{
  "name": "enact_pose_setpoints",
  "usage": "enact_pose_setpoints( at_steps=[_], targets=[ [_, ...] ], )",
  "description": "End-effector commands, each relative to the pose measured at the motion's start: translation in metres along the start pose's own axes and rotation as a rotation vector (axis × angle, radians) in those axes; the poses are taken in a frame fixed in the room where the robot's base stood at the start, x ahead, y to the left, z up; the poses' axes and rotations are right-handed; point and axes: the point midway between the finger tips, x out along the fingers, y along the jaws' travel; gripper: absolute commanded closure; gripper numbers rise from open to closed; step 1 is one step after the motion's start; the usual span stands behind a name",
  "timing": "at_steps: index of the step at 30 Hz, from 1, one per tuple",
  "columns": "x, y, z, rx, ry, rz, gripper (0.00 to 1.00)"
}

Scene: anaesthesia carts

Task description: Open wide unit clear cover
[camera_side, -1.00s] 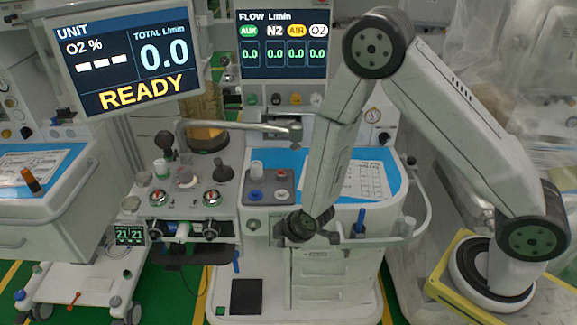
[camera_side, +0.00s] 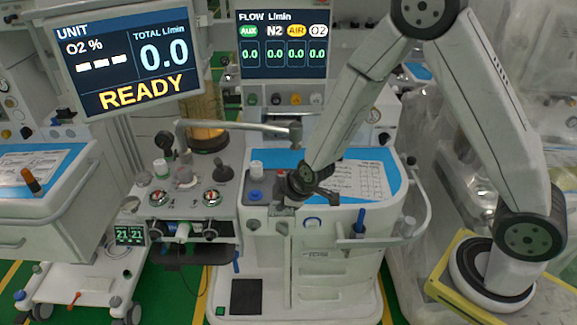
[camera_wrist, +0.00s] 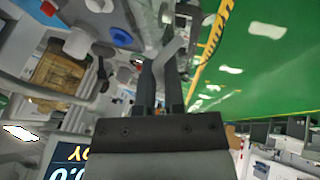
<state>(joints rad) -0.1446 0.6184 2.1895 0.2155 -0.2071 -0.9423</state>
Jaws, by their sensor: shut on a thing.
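My gripper (camera_side: 284,206) is at the front edge of the middle cart's top, near the grey tray with the knobs. In the wrist view its two dark fingers (camera_wrist: 160,78) are closed on a pale grey angled piece (camera_wrist: 172,48), which looks like a handle or edge strip. I cannot make out the clear cover itself as a separate sheet in either view, so I cannot tell its angle. The wrist and fingers hide part of the cart's front edge in the side view.
The middle cart (camera_side: 340,262) has drawers and a blue-edged top with papers. A grey tray (camera_side: 262,178) holds white, blue and red knobs. A metal arm (camera_side: 250,127) hangs over the top at the back. A curved rail (camera_side: 424,200) runs along the right side.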

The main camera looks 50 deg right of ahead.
Motion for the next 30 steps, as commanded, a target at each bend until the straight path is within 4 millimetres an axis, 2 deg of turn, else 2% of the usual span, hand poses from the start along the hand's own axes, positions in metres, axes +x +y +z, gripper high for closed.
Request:
enact_pose_setpoints(
  at_steps=[12,21,30],
  targets=[
    [0.002,0.035,0.001,-0.004,-0.001,-0.002,1.0],
    [0.004,0.047,0.003,-0.001,-0.001,0.001,1.0],
    [0.004,0.05,0.001,0.0,0.005,0.007,1.0]
  ],
)
